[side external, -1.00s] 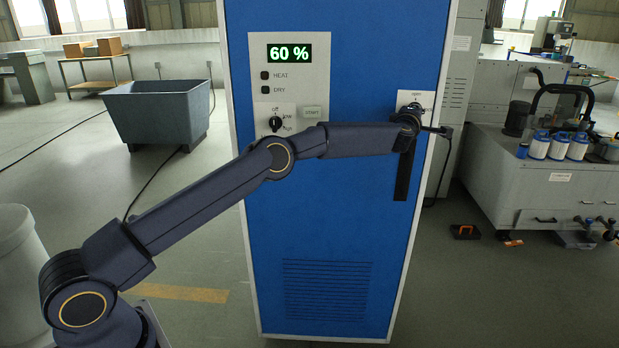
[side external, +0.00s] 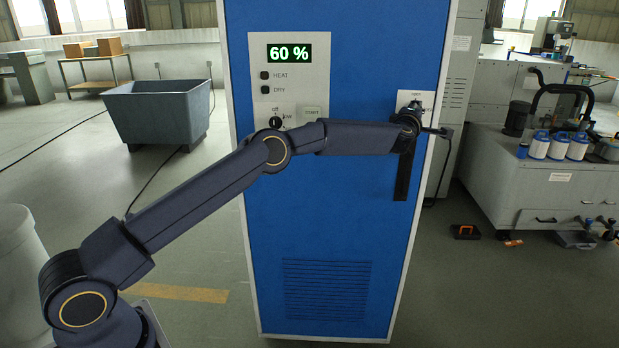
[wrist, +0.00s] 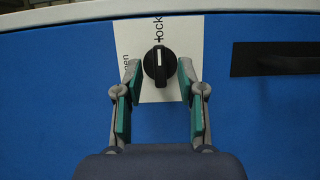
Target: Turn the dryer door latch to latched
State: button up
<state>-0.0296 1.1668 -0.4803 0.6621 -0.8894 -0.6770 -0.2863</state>
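The dryer door latch is a black knob (wrist: 159,66) with a white line, on a white label plate (wrist: 150,25) on the blue door. In the wrist view, its white line runs up and down the picture, in line with the word "lock" above it; "open" is to its left. My gripper (wrist: 160,75) has its two fingers on either side of the knob, close to it. They look apart, with narrow gaps; contact is unclear. In the side view, my gripper (side external: 415,107) is at the plate (side external: 402,97) and hides most of the knob.
A black door handle (wrist: 275,59) is to the right of the knob in the wrist view. The blue dryer (side external: 330,230) has a control panel (side external: 318,45) reading 60 %, partly behind my arm. A grey tub (side external: 155,110) stands left; a cluttered workbench (side external: 560,185) stands right.

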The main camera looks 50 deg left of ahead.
jog(key=v, duration=1.1)
jog(key=shift+s, duration=0.15)
